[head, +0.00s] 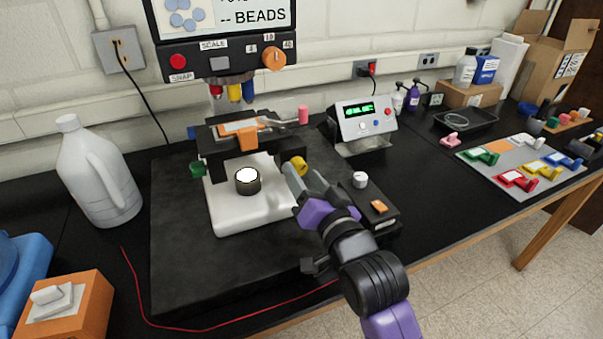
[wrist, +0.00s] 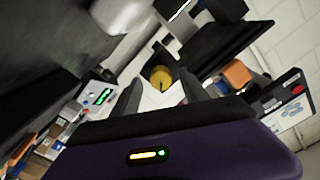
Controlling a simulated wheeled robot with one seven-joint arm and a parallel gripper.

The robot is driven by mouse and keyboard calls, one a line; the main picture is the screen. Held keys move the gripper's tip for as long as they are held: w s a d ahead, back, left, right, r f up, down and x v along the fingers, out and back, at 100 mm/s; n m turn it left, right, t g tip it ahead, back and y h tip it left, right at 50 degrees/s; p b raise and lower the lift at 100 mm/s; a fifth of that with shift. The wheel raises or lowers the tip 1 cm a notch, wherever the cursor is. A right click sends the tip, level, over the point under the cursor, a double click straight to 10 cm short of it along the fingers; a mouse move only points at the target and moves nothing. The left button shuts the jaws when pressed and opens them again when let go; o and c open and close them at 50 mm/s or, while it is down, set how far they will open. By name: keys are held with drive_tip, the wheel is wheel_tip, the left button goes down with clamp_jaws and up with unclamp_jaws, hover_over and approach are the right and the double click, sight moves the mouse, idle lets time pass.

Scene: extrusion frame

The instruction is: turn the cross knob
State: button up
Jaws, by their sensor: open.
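A microscope-like stand with a white base (head: 225,215) stands on a black mat. A yellow knob (head: 298,165) sticks out at the right of its dark stage, and a green knob (head: 197,169) is at the left. A pink knob (head: 303,114) is farther back. I cannot tell from any label which is the cross knob. My gripper (head: 291,178) is at the yellow knob. In the wrist view the yellow knob (wrist: 160,79) shows between the tips of my open gripper (wrist: 160,90); whether they touch it is unclear.
A screen unit with an orange dial (head: 274,58) hangs above the stage. A small black box with an orange button (head: 379,207) lies right of my gripper. A meter (head: 364,122) stands behind it. A white jug (head: 97,172) is at left.

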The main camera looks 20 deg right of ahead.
drive_tip(key=s, duration=0.6)
drive_tip(key=shift+b, duration=0.45)
drive_tip(key=shift+s+f, duration=0.1)
drive_tip(key=shift+s, duration=0.05)
